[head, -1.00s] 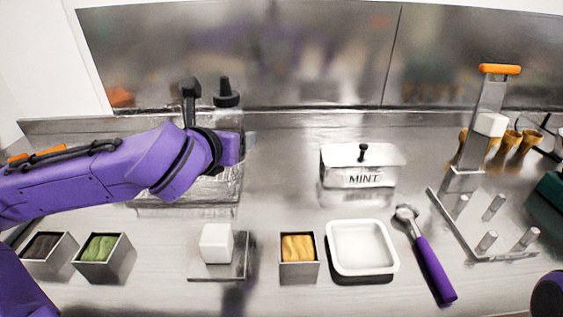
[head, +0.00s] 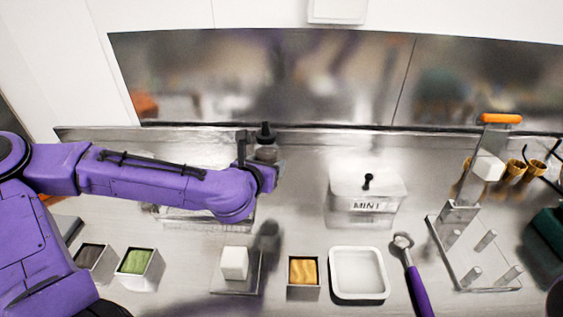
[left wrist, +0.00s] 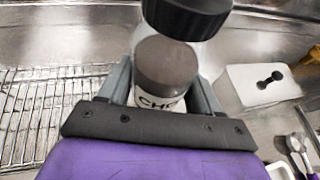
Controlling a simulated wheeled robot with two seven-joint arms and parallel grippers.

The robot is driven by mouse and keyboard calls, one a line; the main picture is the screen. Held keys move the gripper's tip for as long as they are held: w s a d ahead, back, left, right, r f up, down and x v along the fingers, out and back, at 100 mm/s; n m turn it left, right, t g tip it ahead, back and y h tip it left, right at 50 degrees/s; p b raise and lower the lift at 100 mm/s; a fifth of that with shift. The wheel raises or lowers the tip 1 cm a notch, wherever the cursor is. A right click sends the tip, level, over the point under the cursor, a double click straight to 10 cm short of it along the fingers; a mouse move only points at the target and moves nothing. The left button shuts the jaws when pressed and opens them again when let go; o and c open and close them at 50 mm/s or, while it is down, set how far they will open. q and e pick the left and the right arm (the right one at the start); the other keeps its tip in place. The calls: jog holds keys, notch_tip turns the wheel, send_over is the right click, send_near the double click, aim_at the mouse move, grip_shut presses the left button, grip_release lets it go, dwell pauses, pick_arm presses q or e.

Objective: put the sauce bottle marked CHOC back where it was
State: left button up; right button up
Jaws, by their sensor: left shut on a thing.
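The sauce bottle marked CHOC (head: 266,152) is clear with a black cap and looks upright. In the left wrist view its label (left wrist: 158,101) reads partly CHOC, with dark sauce above it and the black cap nearest the camera. My left gripper (head: 267,172) is shut on this bottle toward the back of the counter, left of the MINT tub. The bottle's base is hidden, so I cannot tell whether it touches the counter. My right gripper is not in view.
A wire rack (left wrist: 45,115) lies left of the bottle. The MINT tub (head: 368,200) stands to the right. In front are a white block (head: 234,263), small topping tins (head: 139,266), a white tray (head: 358,273) and a purple-handled scoop (head: 417,285). A stand with pegs (head: 470,255) is at right.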

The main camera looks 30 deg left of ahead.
pick_arm(q)
jog(key=w+f, duration=0.6)
jog(key=shift+w+d+f, duration=0.2)
jog(key=shift+w, duration=0.2)
jog(key=shift+w+f, duration=0.2)
jog(key=shift+f, duration=1.6)
jog(key=shift+f, duration=0.1)
jog(key=o, duration=1.1)
